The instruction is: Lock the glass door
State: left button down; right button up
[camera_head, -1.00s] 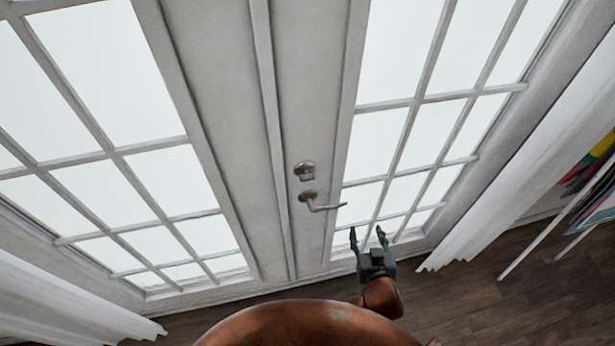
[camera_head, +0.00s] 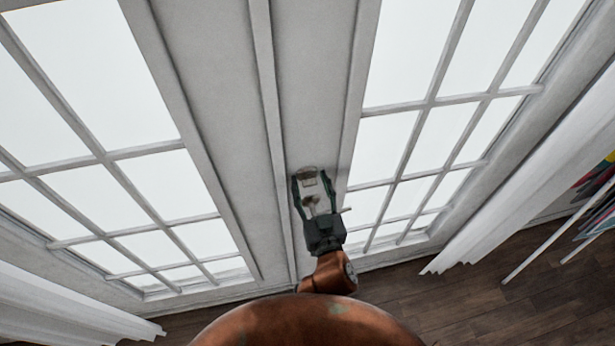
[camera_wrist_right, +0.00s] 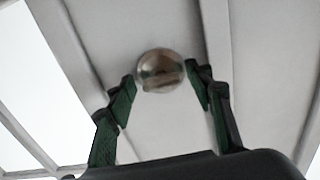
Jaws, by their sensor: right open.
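The glass door (camera_head: 372,98) is a white double door with many panes, and its two leaves look closed. The round metal lock (camera_head: 307,172) sits on the right leaf's inner stile; in the right wrist view the lock (camera_wrist_right: 160,70) has a thumb-turn across its face. The door handle (camera_head: 311,200) below it is mostly hidden by my gripper. My right gripper (camera_head: 312,182) is open, with its fingers on either side of the lock in the head view. In the right wrist view the gripper (camera_wrist_right: 163,85) frames the lock between its fingertips; contact cannot be told. My left gripper is out of view.
White curtains hang at the left (camera_head: 65,305) and right (camera_head: 520,165) of the door. Colourful hanging items (camera_head: 598,205) show at the far right edge. The dark wooden floor (camera_head: 480,305) is clear at the lower right.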

jog(key=shift+w+a, duration=0.1)
jog(key=shift+w, duration=0.05)
jog(key=shift+a, duration=0.1)
jog(key=shift+c, duration=1.1)
jog(key=c, duration=1)
